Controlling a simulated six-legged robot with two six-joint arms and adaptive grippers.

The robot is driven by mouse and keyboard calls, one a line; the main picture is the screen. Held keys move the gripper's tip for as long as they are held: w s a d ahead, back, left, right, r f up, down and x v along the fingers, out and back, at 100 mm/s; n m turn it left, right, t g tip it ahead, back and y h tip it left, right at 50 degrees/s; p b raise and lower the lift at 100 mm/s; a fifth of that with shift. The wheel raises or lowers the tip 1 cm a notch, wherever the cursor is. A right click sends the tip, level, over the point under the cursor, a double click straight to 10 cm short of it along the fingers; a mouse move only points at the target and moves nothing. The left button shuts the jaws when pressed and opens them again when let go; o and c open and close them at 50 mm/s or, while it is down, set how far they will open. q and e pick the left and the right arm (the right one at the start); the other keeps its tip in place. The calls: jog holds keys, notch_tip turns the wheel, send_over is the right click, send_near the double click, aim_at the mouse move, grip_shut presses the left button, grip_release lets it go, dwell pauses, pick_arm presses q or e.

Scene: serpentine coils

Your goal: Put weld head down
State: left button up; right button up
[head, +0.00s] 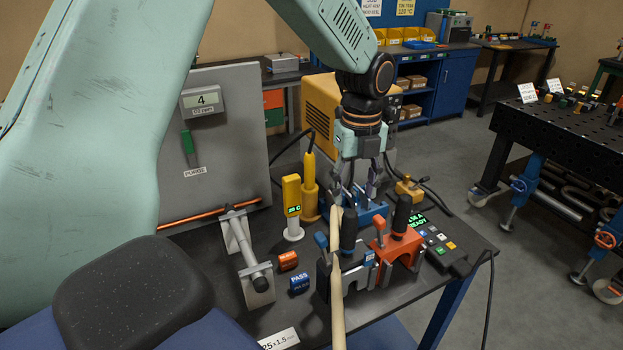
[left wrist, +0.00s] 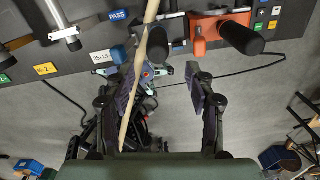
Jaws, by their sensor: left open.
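My left gripper (head: 357,187) points down above the bench, and its fingers stand apart. In the left wrist view the gap between the fingertips (left wrist: 165,80) shows floor and a cable. Two clamp-like tools with black grips stand below it: an orange one (head: 383,250) and a grey-blue one (head: 358,280). Either may be the weld head; I cannot tell which. The orange one also shows at the top of the left wrist view (left wrist: 208,32). A long tan rod or hose (head: 337,300) passes by the grey-blue tool, close to the left finger. My right gripper is not seen.
A yellow torch-like tool (head: 310,190) and a yellow meter (head: 291,200) stand behind. A keypad box (head: 440,245) is at the right. A bar on grey stands (head: 250,255), an orange block (head: 288,261) and a blue PASS block (head: 299,283) lie left.

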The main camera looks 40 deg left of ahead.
pick_arm(q)
jog(key=s+d+f+n, duration=0.2)
jog(key=s+f+n, duration=0.1)
jog(key=f, duration=0.3)
jog(key=s+d+f+n, duration=0.2)
jog(key=s+f+n, duration=0.2)
jog(key=f, duration=0.3)
jog(key=s+d+f+n, duration=0.2)
jog(key=s+f+n, duration=0.2)
jog(key=f, duration=0.3)
jog(key=shift+s+d+f+h, duration=0.15)
jog(key=shift+s+d+h, duration=0.15)
jog(key=shift+s+h, duration=0.1)
jog(key=s+d+f+n, duration=0.1)
jog(key=s+f+n, duration=0.2)
jog(key=s+n, duration=0.3)
jog(key=s+f+n, duration=0.4)
jog(key=s+n, duration=0.3)
jog(key=s, duration=0.7)
jog(key=shift+d+f+n+y, duration=0.15)
jog(key=shift+d+n+y, duration=0.15)
jog(key=shift+d+y, duration=0.1)
jog(key=shift+s, duration=0.35)
jog(key=shift+w+a, duration=0.1)
jog(key=shift+w, duration=0.2)
jog(key=shift+s, duration=0.25)
